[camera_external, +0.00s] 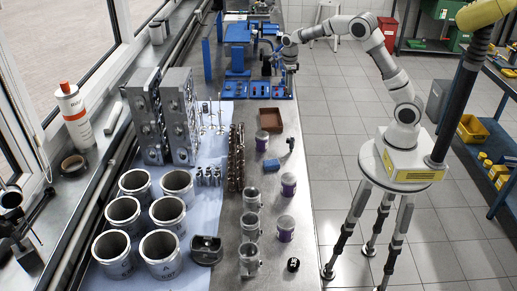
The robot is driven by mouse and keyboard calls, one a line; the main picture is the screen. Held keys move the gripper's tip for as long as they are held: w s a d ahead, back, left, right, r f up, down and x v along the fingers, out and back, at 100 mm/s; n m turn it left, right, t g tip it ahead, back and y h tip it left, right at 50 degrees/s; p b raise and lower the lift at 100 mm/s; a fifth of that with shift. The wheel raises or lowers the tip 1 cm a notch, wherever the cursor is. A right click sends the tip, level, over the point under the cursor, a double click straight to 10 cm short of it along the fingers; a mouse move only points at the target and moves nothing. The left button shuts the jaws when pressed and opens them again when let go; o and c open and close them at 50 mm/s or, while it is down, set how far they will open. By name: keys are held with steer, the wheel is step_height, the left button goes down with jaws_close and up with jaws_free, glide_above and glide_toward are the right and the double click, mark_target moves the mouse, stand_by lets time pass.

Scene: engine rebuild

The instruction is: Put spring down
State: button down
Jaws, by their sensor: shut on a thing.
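My gripper (290,67) is at the far end of the workbench, above the right end of a low blue tray (236,94) and beside a blue machine. It is small in the view and points down, shut on the spring. The spring itself is too small to make out between the fingers. I cannot tell whether it touches the tray. Several small parts, some red, sit along the tray.
Metal cylinder sleeves (163,253), engine blocks (147,118), a camshaft-like row (236,157) and pistons (249,259) fill the near bench. A brown box (271,119) stands in front of the tray. Bare bench (293,112) shows right of the box.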

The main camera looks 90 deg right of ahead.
steer(key=w+a+f, duration=0.2)
steer(key=w, duration=0.1)
steer(key=w+a+f, duration=0.2)
steer(key=w, duration=0.1)
steer(key=w+a+f+p, duration=0.1)
steer(key=w+a+f, duration=0.1)
steer(key=w+f, duration=0.1)
steer(key=shift+w+a, duration=0.2)
steer(key=shift+a, duration=0.05)
steer(key=shift+f, duration=1.95)
steer(key=shift+f, duration=0.15)
steer(key=c, duration=0.6)
jaws_free()
steer(key=shift+o, duration=0.2)
